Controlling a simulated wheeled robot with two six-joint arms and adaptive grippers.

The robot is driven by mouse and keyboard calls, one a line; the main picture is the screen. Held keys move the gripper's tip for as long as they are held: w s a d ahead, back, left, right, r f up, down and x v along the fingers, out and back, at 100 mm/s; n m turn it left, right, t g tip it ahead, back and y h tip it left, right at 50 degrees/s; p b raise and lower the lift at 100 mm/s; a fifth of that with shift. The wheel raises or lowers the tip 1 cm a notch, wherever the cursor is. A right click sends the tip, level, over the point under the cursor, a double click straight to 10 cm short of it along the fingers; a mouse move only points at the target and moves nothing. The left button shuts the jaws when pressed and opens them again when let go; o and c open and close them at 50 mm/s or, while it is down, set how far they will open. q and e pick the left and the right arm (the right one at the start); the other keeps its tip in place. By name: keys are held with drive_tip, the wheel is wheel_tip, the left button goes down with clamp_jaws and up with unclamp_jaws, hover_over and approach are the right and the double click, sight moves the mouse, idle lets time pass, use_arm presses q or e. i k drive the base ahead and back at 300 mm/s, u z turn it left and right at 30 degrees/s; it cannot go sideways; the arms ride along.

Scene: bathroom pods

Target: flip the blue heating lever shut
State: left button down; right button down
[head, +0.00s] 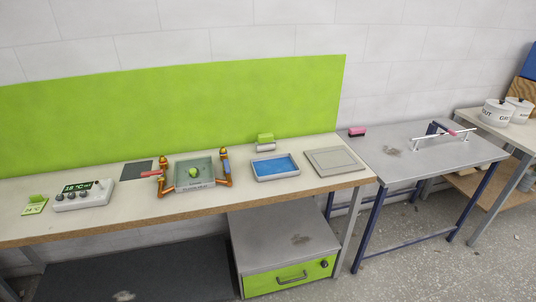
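A small blue lever (225,154) stands roughly upright at the top of the right-hand orange pipe (226,172), beside the green-grey basin (194,172). It looks in line with the pipe; its exact angle is too small to tell. A red lever (151,173) sticks out to the left from the left-hand orange pipe (163,178). Neither of my grippers is in view, and nothing is touching the levers.
A grey table (410,165) with a metal bar is at right. The floor in front of it is clear.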

sight(226, 166)
drive_tip(key=z, duration=0.2)
drive_tip(key=i, duration=0.6)
drive_tip(key=u, duration=0.6)
drive_tip(key=i, duration=0.5)
drive_tip(key=u, duration=0.65)
